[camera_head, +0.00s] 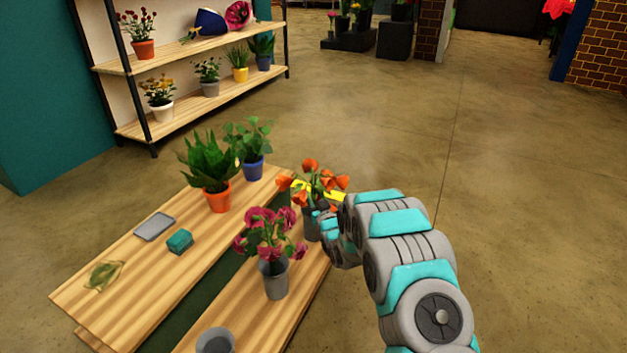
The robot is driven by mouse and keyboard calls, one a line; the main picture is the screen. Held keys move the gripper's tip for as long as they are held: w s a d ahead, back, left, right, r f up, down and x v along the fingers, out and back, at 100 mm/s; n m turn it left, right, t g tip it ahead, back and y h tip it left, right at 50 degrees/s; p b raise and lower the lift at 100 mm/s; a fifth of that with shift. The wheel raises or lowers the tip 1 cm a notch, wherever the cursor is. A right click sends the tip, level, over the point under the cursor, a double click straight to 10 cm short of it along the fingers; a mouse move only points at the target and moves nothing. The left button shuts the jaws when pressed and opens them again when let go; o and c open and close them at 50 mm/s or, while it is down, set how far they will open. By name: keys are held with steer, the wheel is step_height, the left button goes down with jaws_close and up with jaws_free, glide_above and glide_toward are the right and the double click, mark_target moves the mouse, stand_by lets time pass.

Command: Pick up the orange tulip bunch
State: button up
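The orange tulip bunch (310,166) has several orange blooms and green leaves. It stands upright in a grey pot (310,226) at the right end of the wooden table. My arm comes in from the lower right, and my gripper (324,208) is right at the bunch's lower stems and the pot's rim. The fingers are small, dark and partly hidden by my wrist and the leaves. I cannot tell whether they touch or close around the stems.
A pink flower bunch in a grey pot (275,280) stands close in front. An orange-potted plant (217,196), a blue-potted plant (253,169), a grey tray (154,227) and a teal block (180,241) are on the wooden table (130,290). Open floor lies beyond.

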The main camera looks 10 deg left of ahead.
jaws_close()
steer(key=shift+r, duration=0.1)
stand_by(0.5)
